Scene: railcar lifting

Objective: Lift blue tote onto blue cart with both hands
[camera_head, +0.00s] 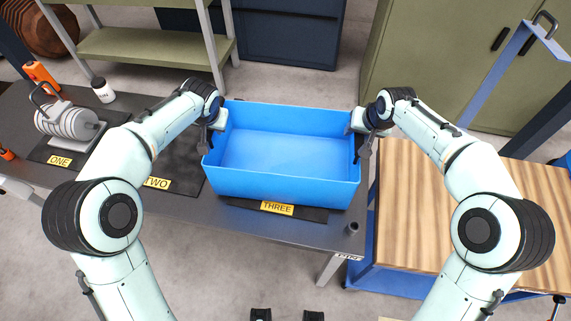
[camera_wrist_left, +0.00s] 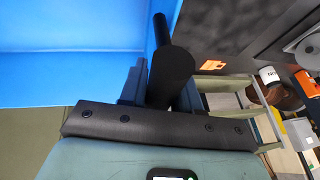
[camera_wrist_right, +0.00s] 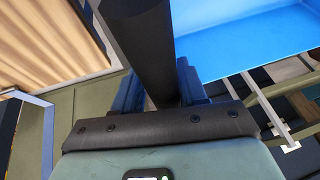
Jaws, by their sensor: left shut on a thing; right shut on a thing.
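The blue tote (camera_head: 282,187) is an empty open box at the right end of the dark table, over the mat labelled THREE. I cannot tell whether it touches the mat. My left gripper (camera_head: 213,122) is shut on the tote's dark left handle, which also shows in the left wrist view (camera_wrist_left: 172,78). My right gripper (camera_head: 362,122) is shut on the dark right handle, which also shows in the right wrist view (camera_wrist_right: 146,45). The blue cart (camera_head: 400,284) with a wooden top (camera_head: 425,215) stands right of the table.
On the table's left are a grey cylinder (camera_head: 70,121) on a stand, a white bottle (camera_head: 103,90) and an orange tool (camera_head: 40,75). Mats ONE (camera_head: 62,160) and TWO (camera_head: 160,183) are on the table (camera_head: 290,235). The cart's wooden top looks clear. Shelves and cabinets stand behind.

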